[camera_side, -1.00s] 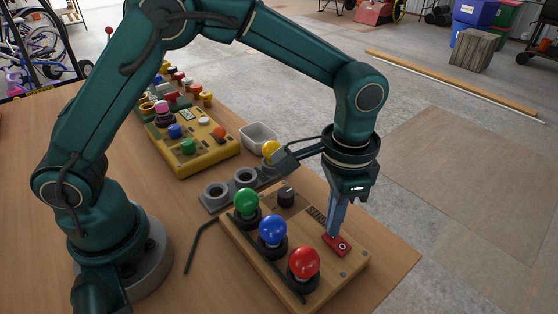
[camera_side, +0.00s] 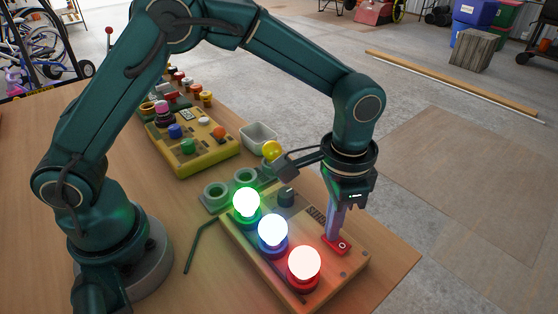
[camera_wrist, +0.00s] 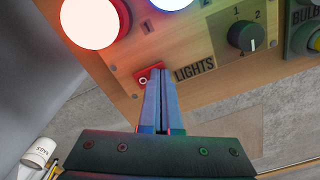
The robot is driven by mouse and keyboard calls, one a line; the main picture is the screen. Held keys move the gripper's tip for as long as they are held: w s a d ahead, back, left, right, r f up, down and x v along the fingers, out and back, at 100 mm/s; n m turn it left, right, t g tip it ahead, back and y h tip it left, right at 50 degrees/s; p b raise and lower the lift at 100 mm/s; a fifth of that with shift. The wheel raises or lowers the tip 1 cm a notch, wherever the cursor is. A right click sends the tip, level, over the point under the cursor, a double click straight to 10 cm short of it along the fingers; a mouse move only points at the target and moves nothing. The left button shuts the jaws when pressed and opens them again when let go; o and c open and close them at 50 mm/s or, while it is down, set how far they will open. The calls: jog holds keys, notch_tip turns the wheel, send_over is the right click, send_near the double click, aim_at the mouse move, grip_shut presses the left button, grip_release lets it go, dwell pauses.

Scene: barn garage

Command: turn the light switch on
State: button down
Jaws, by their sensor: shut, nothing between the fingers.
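The light switch (camera_side: 337,245) is a small red rocker near the right end of the wooden light box (camera_side: 340,280). It also shows in the wrist view (camera_wrist: 148,79), beside the printed word LIGHTS. My gripper (camera_side: 333,237) is shut and empty, pointing down with its fingertips at the switch, seemingly touching it. The fingers (camera_wrist: 156,75) cover part of the switch in the wrist view. Three bulbs on the box are glowing: green (camera_side: 246,202), blue (camera_side: 272,230) and red (camera_side: 304,264).
A dark knob (camera_side: 286,196) is on the box. Behind stand a grey holder with round sockets (camera_side: 215,196), a yellow bulb (camera_side: 272,150), a white bin (camera_side: 258,136) and a yellow button box (camera_side: 195,145). A dark hex key (camera_side: 199,246) lies left of the light box.

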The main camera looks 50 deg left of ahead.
jog(key=shift+r, duration=3.5)
jog(key=s+a+r+n+t, duration=0.3)
jog(key=a+r, duration=0.6)
jog(key=r, duration=0.1)
jog(key=s+a+f+n+t, duration=0.2)
jog(key=s+a+f, duration=0.3)
jog(key=s, duration=0.4)
jog(key=shift+s+n+t, duration=0.2)
jog(key=shift+n+t, duration=0.1)
jog(key=shift+n, duration=0.2)
jog(key=shift+a, duration=0.1)
